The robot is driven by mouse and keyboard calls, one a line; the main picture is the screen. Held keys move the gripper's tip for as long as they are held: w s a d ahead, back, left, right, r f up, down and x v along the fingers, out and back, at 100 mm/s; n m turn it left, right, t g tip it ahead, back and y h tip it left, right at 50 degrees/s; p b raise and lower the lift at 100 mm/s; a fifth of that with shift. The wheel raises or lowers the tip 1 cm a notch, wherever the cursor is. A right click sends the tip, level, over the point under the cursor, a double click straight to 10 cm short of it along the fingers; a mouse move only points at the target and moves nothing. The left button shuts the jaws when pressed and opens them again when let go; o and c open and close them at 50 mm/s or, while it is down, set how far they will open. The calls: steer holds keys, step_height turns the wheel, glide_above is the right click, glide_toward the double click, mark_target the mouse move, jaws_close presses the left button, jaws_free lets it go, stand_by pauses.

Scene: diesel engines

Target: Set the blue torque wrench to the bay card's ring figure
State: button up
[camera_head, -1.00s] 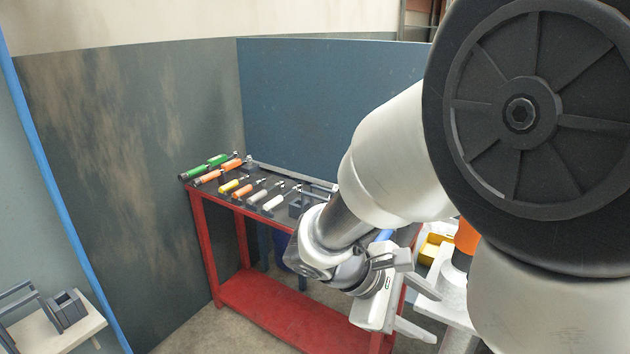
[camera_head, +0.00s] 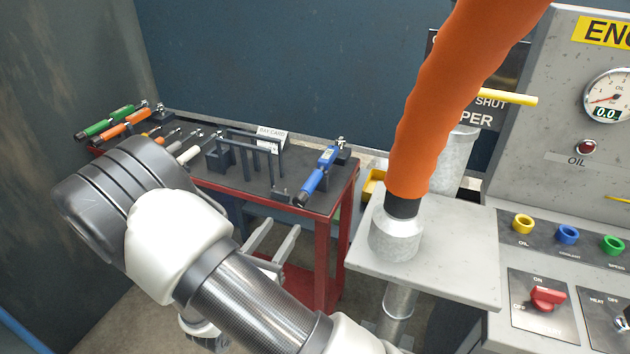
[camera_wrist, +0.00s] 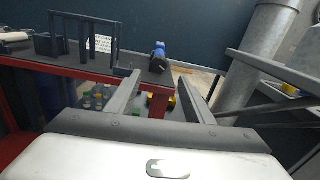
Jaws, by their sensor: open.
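The blue torque wrench (camera_head: 321,176) lies at the right end of the red tool cart's dark top, its handle toward me, beside a dark rack. In the wrist view the blue wrench (camera_wrist: 159,56) shows end-on, beyond my fingers. The bay card (camera_head: 271,135) is a small white card behind the rack; it also shows in the wrist view (camera_wrist: 101,43), its figures too small to read. My gripper (camera_head: 274,238) is open and empty, in front of the cart and short of the wrench. It also shows in the wrist view (camera_wrist: 166,92).
Green (camera_head: 107,122) and orange (camera_head: 124,123) wrenches and several smaller tools lie on the cart's left. An orange hose (camera_head: 447,95) drops to a grey stand (camera_head: 440,255) right of the cart. A control console (camera_head: 540,150) stands at the right. A blue wall closes the back.

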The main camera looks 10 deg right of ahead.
mark_target(308, 189)
steer(key=x, duration=1.7)
steer(key=shift+w+d, duration=0.1)
steer(key=shift+w, duration=0.05)
steer(key=shift+f, duration=0.1)
steer(key=c, duration=1)
